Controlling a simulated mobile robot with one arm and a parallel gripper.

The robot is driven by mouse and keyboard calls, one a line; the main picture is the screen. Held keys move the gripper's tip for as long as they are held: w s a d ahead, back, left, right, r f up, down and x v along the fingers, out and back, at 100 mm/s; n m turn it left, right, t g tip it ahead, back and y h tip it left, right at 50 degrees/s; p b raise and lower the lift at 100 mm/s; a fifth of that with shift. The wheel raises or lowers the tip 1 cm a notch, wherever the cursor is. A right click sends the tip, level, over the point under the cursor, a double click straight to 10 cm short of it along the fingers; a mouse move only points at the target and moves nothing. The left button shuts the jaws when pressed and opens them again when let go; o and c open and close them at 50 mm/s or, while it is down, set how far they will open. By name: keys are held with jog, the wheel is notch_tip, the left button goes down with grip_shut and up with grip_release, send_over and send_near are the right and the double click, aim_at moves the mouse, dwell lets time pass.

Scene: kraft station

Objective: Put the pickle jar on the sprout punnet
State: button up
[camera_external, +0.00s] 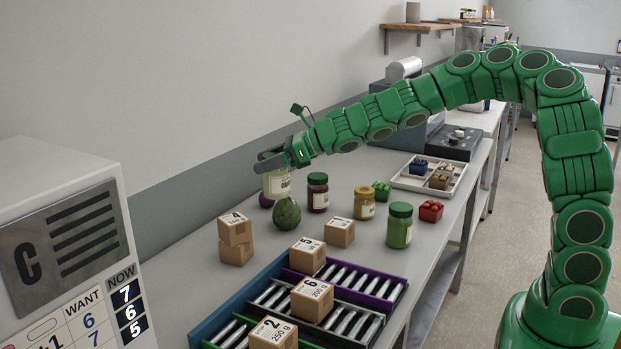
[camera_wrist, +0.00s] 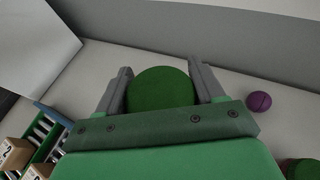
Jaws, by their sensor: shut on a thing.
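My gripper (camera_external: 272,164) is shut on a jar with pale green contents and a white label (camera_external: 277,184), which looks like the pickle jar. Its round dark green lid (camera_wrist: 160,88) sits between the two fingers in the wrist view. The jar is held upright, just above and behind a dark green round fruit or vegetable (camera_external: 286,215); whether they touch cannot be told. A small green punnet (camera_external: 381,191), likely the sprout punnet, stands on the bench to the right of my gripper, near the tray.
A dark red jar (camera_external: 318,193), a yellow jar (camera_external: 365,203), a green jar (camera_external: 399,227) and a red punnet (camera_external: 431,211) stand nearby. A purple ball-like vegetable (camera_wrist: 259,101) lies beside the gripper. Cartons (camera_external: 235,228) and roller lanes (camera_external: 375,284) fill the front. A pale tray (camera_external: 408,180) lies behind.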

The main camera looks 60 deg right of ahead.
jog(key=s+d+r, duration=0.3)
jog(key=s+d, duration=0.1)
jog(key=d, duration=0.6)
jog(key=s+d+r, duration=0.3)
jog(key=s+d, duration=0.2)
jog(key=d, duration=0.4)
jog(key=s+d+f, duration=0.1)
jog(key=s+d, duration=1.1)
jog(key=s, duration=0.5)
jog(key=shift+w+d+f, duration=1.15)
jog(key=shift+w+f, duration=0.85)
jog(key=shift+f, duration=0.2)
jog(key=shift+w+d+f, duration=1.1)
jog(key=shift+w+f, duration=0.95)
jog(key=shift+f, duration=0.15)
jog(key=shift+w+d+f, duration=1.15)
jog(key=shift+w+f, duration=0.85)
jog(key=shift+f, duration=0.2)
jog(key=shift+f, duration=0.1)
jog(key=o, duration=1.4)
jog(key=shift+o, duration=0.2)
